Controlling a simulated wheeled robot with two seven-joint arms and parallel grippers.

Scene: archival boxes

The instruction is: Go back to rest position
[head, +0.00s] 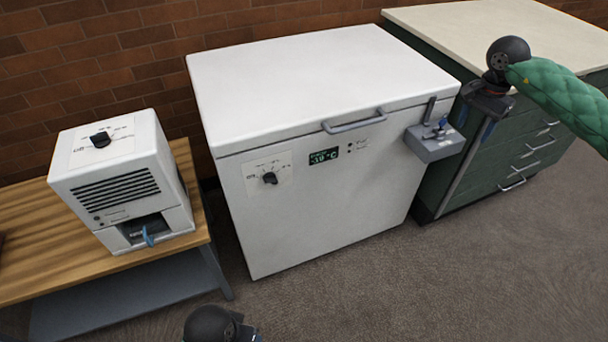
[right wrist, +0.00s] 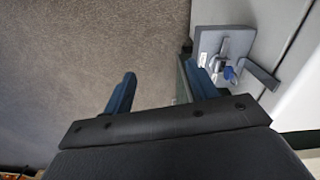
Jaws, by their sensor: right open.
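My right gripper (head: 480,112) hangs at the end of the green-sleeved arm, in front of the green cabinet and just right of the grey latch box on the freezer. In the right wrist view its two blue fingers (right wrist: 160,88) are spread apart, with only carpet and a strip of cabinet side between them. It holds nothing. Of my left arm only a black round joint and a small dark part beside it show at the bottom edge of the head view; its fingers are hidden.
A white chest freezer (head: 310,200) stands with its lid down. Its latch box (head: 435,148) sticks out near my right gripper; it also shows in the right wrist view (right wrist: 222,50). A white device (head: 120,185) sits on a wooden bench (head: 40,235). The carpet (head: 400,290) in front is clear.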

